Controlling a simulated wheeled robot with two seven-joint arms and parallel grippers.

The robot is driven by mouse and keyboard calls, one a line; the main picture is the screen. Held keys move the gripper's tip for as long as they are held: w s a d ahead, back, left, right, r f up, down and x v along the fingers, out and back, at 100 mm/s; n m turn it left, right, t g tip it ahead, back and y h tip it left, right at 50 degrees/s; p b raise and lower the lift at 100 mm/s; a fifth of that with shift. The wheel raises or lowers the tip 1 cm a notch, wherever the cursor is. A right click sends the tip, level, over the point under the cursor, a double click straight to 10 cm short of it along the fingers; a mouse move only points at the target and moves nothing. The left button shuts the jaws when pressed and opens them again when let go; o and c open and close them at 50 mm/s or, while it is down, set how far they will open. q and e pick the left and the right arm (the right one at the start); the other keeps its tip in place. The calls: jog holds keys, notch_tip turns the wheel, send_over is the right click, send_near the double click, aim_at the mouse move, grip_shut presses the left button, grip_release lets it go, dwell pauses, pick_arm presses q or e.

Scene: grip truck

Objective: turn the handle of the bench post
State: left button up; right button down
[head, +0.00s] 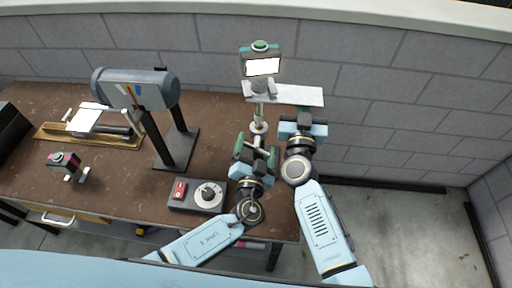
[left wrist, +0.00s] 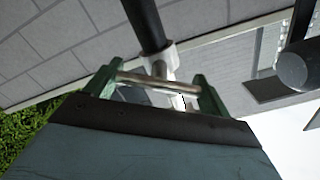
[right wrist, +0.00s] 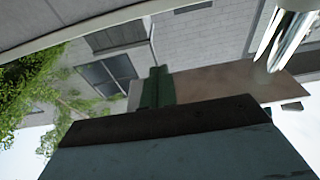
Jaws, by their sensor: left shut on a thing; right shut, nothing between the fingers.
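The bench post (head: 259,113) stands upright at the right end of the brown bench, with a pale plate (head: 290,95) and a small screen unit above it. My left gripper (head: 256,150) is at the post's lower part. In the left wrist view, a metal bar, the handle (left wrist: 157,85), lies across between its green fingers, and the gripper is shut on it. A shiny metal cylinder shows at the top right of the right wrist view (right wrist: 285,38). My right gripper (head: 303,122) is shut and empty, right of the post; its green fingers are together in its wrist view (right wrist: 155,88).
A grey control box (head: 200,194) with a red switch and a knob lies left of my left gripper. A grey cylinder on a black stand (head: 135,88) stands further left. A block wall (head: 390,100) runs behind; the floor at right is clear.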

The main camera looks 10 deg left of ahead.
pick_arm(q)
jog(key=m, duration=0.5)
jog(key=shift+m, duration=0.3)
jog(key=m, duration=0.4)
jog(key=shift+m, duration=0.3)
jog(key=shift+f, duration=0.1)
jog(key=o, duration=0.9)
jog(key=shift+s, duration=0.15)
jog(key=s, duration=1.1)
jog(key=shift+s, duration=0.4)
